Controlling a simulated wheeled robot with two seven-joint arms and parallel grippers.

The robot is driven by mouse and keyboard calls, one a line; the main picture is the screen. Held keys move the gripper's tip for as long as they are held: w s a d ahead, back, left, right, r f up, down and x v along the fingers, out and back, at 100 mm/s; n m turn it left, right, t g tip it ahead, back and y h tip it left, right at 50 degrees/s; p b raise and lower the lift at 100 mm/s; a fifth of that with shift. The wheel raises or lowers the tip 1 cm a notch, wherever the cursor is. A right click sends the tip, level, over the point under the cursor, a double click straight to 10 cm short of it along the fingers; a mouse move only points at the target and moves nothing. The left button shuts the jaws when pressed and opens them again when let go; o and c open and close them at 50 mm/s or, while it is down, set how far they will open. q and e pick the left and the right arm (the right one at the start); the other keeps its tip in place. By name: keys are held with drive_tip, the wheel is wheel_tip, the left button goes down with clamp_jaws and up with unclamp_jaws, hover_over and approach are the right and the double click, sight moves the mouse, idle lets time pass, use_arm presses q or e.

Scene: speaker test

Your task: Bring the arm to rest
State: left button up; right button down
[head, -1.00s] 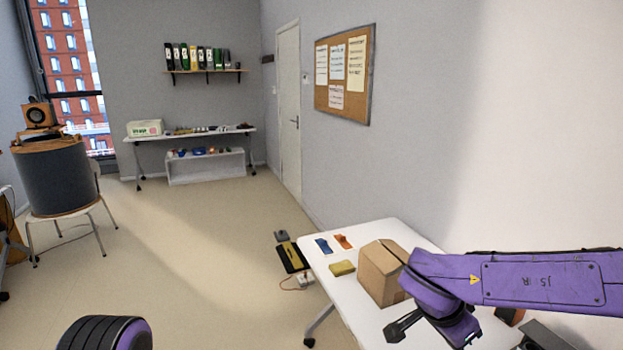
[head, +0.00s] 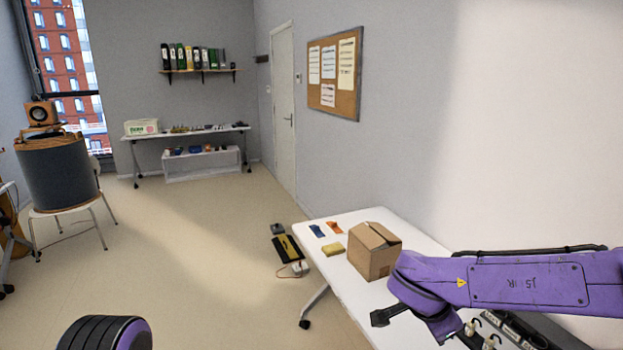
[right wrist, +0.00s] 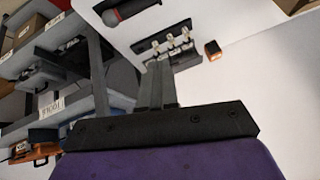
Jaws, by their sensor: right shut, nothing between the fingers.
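My right arm comes in from the right in the head view, its purple forearm over the white table (head: 350,285).
A cardboard box (head: 374,252), a yellow sponge-like block (head: 333,249) and small blue and orange items lie on the table. A rack with several pale pieces (right wrist: 175,45) and a small orange-black block (right wrist: 213,49) are near the right gripper. Open floor lies left.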

drive_tip(key=s+d+f+n+t+b, duration=0.1)
drive_tip(key=s+f+t, duration=0.1)
drive_tip(key=f, duration=0.9)
drive_tip(key=s+d+f+n+t+b, duration=0.1)
drive_tip(key=s+f+n+t, duration=0.15)
drive_tip(key=f, duration=0.85)
drive_tip(key=s+d+f+n+g+y+b, duration=0.1)
drive_tip(key=s+d+f+n+g, duration=0.1)
drive_tip(key=s+f, duration=0.6)
drive_tip(key=s+d+f+n+g+y+b, duration=0.1)
drive_tip(key=s+d+f+n+g, duration=0.1)
drive_tip(key=s+f, duration=0.7)
drive_tip(key=s+n+g, duration=0.1)
drive_tip(key=s, duration=0.6)
drive_tip(key=shift+b, duration=0.3)
